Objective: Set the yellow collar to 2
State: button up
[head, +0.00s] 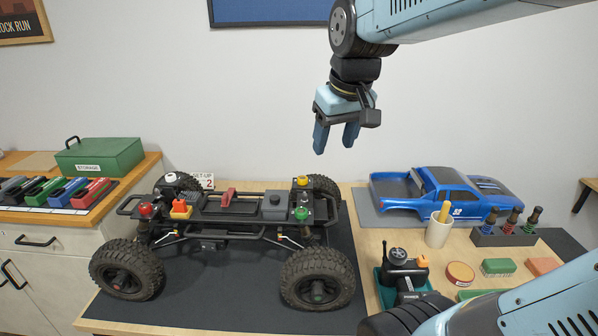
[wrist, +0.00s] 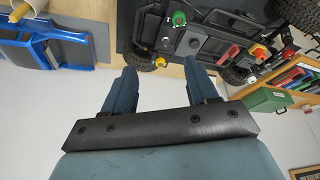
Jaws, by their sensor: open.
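The yellow collar (head: 302,181) sits on top of a shock tower at the far right corner of the black crawler chassis (head: 240,208). Its number marks are too small to read. It also shows in the wrist view (wrist: 161,62), beyond and between the fingertips. My gripper (head: 336,143) is open and empty, pointing down, high above the chassis's right end and apart from it. Its two blue fingers also show in the wrist view (wrist: 160,78). A small set-up card (head: 206,181) with a red 2 stands behind the chassis.
A green collar (head: 301,214), red collar (head: 146,210) and white collar (head: 171,177) top the other corners. An orange block (head: 181,209) and grey box (head: 274,206) sit on the chassis. The blue body shell (head: 440,193) and pencil cup (head: 438,231) stand to the right. Air around my gripper is clear.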

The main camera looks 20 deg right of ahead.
jog(key=w+f+n+g, duration=0.2)
jog(key=w, duration=1)
jog(key=n+g, duration=0.2)
send_over(303, 178)
notch_tip(303, 178, down, 3)
notch_tip(303, 178, down, 14)
jog(key=shift+s+f, duration=0.1)
jog(key=shift+c, duration=0.3)
